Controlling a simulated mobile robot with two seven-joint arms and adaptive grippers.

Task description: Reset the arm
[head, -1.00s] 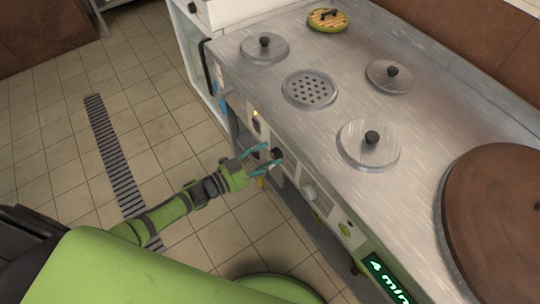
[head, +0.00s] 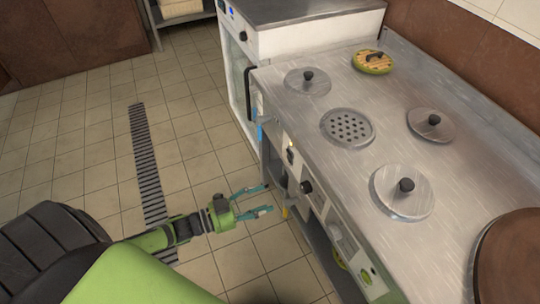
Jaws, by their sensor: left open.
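My left arm is green and dark grey. My left gripper (head: 268,199) has teal fingers, spread apart and empty. It hangs over the tiled floor just left of the steel stove's front panel, a short way from a black knob (head: 306,187). I see no contact between them. My right gripper is not in view.
A large brown lid (head: 510,262) is at the lower right. A white oven cabinet (head: 283,48) stands behind. The tiled floor (head: 90,140) is clear, with a drain grate (head: 148,170).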

